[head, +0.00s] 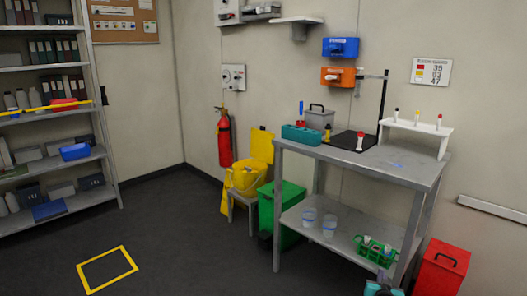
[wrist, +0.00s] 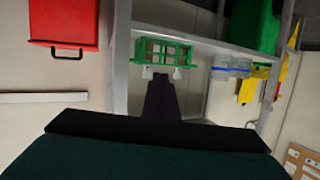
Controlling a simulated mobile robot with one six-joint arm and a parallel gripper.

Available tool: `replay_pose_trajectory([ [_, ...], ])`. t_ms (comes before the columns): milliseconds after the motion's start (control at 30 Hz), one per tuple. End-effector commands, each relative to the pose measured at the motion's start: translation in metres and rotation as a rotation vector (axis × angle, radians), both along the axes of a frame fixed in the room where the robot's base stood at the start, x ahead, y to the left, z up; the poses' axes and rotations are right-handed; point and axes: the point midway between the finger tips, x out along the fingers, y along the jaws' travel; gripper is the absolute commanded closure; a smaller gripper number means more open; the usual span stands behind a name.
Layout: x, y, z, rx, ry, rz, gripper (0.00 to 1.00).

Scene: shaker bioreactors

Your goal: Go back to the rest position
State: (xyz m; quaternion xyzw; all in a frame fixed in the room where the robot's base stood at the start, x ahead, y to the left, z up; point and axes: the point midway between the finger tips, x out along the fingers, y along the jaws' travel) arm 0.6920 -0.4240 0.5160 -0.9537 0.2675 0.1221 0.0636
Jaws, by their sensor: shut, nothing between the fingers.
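My gripper (wrist: 161,84) shows in the wrist view as dark narrow fingers together in the middle, with nothing between them. In the wrist view the scene is upside down. The fingers point toward a green rack (wrist: 163,52), overlapping its near edge in the picture; I cannot tell the gap. A wide dark teal and black body, mine, fills the bottom of the wrist view.
The grey bench (head: 372,170) bears a teal rack (head: 302,134) and a white stand (head: 416,127). Two cups (head: 329,226) stand on its lower shelf. A red bin (head: 440,270) is at right, a green bin (head: 283,205) at left. Floor beside the yellow square (head: 107,285) is clear.

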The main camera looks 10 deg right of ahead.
Motion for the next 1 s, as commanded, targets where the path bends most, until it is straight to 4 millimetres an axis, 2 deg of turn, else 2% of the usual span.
replay_pose_trajectory([
  [33, 0.005, 0.022, 0.000, 0.016, 0.024, 0.022, 1.00],
  [267, 0.013, 0.107, -0.030, 0.087, 0.147, 0.101, 1.00],
  [367, 0.009, 0.145, -0.045, 0.118, 0.214, 0.134, 1.00],
  [533, -0.007, 0.207, -0.071, 0.163, 0.349, 0.185, 1.00],
  [667, -0.031, 0.253, -0.091, 0.194, 0.470, 0.225, 1.00],
  [767, -0.055, 0.287, -0.106, 0.217, 0.574, 0.254, 1.00],
  [867, -0.087, 0.320, -0.120, 0.237, 0.692, 0.283, 1.00],
  [1000, -0.142, 0.360, -0.138, 0.263, 0.879, 0.322, 1.00],
])
